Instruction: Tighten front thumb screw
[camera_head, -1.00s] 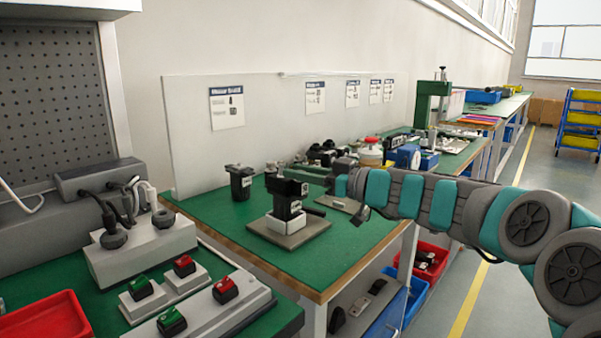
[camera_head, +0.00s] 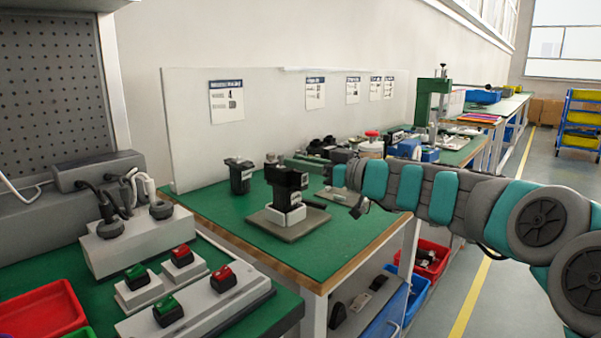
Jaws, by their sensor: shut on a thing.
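A black device (camera_head: 289,181) on a white block (camera_head: 286,217) stands upright on a grey base plate (camera_head: 306,226) on the green-topped bench. A short dark lever sticks out at its right side. I cannot make out the front thumb screw. My teal and grey arm reaches in from the right. My gripper (camera_head: 357,207) shows small and dark at the arm's end, right of the device and over the bench. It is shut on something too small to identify. A visible gap separates it from the device in the picture.
A second black device (camera_head: 240,175) stands behind to the left. A flat plate (camera_head: 338,196) lies near my gripper. Switch boxes with red and green buttons (camera_head: 223,279) and a red tray (camera_head: 42,311) are at lower left. The bench's front right corner is clear.

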